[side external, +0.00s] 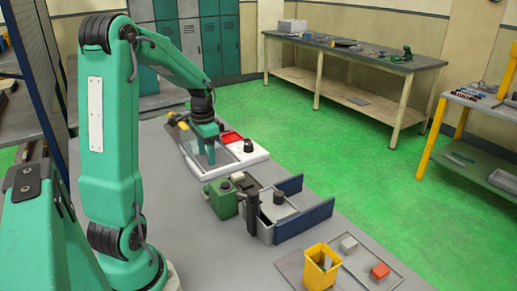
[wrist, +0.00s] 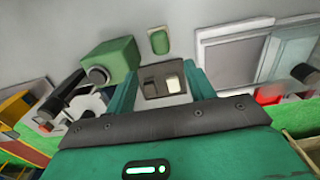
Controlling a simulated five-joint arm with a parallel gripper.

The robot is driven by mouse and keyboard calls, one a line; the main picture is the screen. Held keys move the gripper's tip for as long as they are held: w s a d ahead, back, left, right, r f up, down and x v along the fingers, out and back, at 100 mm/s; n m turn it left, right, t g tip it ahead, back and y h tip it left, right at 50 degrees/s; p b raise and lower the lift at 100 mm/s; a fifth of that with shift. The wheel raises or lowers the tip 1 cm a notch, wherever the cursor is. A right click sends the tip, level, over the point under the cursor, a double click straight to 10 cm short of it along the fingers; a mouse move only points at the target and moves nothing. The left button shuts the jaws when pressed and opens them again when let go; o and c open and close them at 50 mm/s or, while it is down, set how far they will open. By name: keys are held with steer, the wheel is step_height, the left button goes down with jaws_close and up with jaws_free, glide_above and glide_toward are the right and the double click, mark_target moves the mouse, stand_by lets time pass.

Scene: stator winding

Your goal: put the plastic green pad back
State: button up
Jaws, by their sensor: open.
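The plastic green pad (wrist: 159,42) is a small rounded green piece with a pale edge. In the wrist view it lies flat on the grey surface, past my fingertips and beside the green machine block (wrist: 110,60). I cannot make the pad out in the side view. My gripper (wrist: 159,72) is open, its two green fingers apart, with nothing held between them. A dark switch box (wrist: 150,84) shows between the fingers in the wrist view, farther down than the pad. In the side view my gripper (side external: 204,158) points down over the white-edged tray area.
The green machine (side external: 222,197) stands beside blue-walled holders (side external: 305,222). A red tray (side external: 231,137) and black knob (side external: 248,145) sit near my gripper. A yellow bin (side external: 320,268) and a tray with red and grey blocks (side external: 365,262) are at the front.

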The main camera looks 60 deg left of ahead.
steer(key=d+r+t+y, duration=0.1)
steer(key=d+r, duration=0.3)
steer(key=d, duration=0.3)
steer(key=d+r+t, duration=0.1)
steer(key=d+r, duration=0.3)
steer(key=d, duration=0.3)
steer(key=s+d+r+t, duration=0.1)
steer(key=s+d, duration=0.2)
steer(key=d, duration=0.3)
steer(key=s+d+r+t+h, duration=0.1)
steer(key=s+d+r+t, duration=0.1)
steer(key=d, duration=0.4)
steer(key=shift+s+t, duration=0.3)
steer(key=shift+s, duration=0.5)
